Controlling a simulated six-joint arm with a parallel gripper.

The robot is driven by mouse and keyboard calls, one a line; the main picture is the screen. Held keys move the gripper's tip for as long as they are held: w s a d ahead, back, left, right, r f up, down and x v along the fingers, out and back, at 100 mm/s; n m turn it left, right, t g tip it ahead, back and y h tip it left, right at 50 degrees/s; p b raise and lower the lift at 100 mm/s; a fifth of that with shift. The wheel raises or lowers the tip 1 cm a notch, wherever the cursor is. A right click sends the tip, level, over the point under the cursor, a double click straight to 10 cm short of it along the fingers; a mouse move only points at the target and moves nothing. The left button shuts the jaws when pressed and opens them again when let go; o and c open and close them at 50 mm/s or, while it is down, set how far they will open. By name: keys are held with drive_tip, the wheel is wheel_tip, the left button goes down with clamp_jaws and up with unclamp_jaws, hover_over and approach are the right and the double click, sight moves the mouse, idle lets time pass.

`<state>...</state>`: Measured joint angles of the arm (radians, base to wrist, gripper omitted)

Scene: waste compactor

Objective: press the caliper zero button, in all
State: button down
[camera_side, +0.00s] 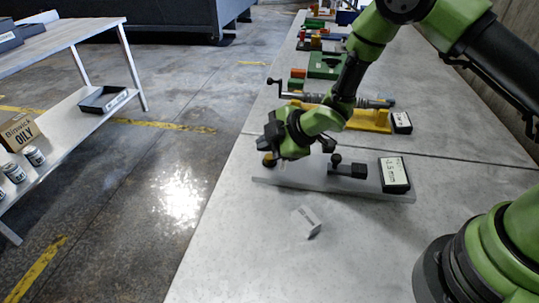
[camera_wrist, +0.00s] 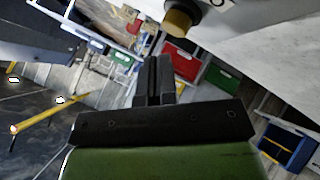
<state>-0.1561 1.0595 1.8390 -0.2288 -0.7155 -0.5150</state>
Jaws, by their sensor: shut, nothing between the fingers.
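A long flat grey plate (camera_side: 285,180) lies on the light grey bench. It carries a black block with a round knob (camera_side: 347,170) and a black-framed display (camera_side: 394,175) with a reading in mm, too small to read surely. I take this to be the caliper. A brown-and-black round button (camera_side: 268,160) shows at its left end, beside my gripper (camera_side: 270,137). In the wrist view the brown-tipped button (camera_wrist: 178,22) is beyond and slightly right of my fingers (camera_wrist: 155,68), which are shut and empty. Whether they touch it cannot be told.
Behind the plate stands a yellow fixture (camera_side: 368,119) with a crank and a small display (camera_side: 401,122). Green and orange parts (camera_side: 325,65) lie farther back. A side table (camera_side: 70,32) stands left across the floor.

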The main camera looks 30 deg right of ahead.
drive_tip(key=shift+s+d+f+m+g, duration=0.3)
drive_tip(key=shift+s+f+m, duration=0.1)
drive_tip(key=shift+s+f, duration=0.2)
drive_tip(key=shift+w+r, duration=0.15)
drive_tip(key=shift+r, duration=2.55)
drive_tip(key=s+d+r+m+h, duration=0.2)
drive_tip(key=s+d+r+m, duration=0.15)
drive_tip(key=r, duration=0.45)
drive_tip(key=s+d+r+m+h, duration=0.25)
drive_tip(key=d+r+m, duration=0.2)
drive_tip(key=r, duration=0.35)
drive_tip(key=s+r+m+y, duration=0.1)
drive_tip(key=s+m, duration=0.4)
drive_tip(key=s, duration=0.5)
drive_tip(key=s+r+m+y, duration=0.1)
drive_tip(key=s+r+m, duration=0.3)
drive_tip(key=s, duration=0.6)
drive_tip(key=shift+s+a+r+m+g, duration=0.25)
drive_tip(key=shift+a+m+g, duration=0.15)
drive_tip(key=shift+m, duration=0.2)
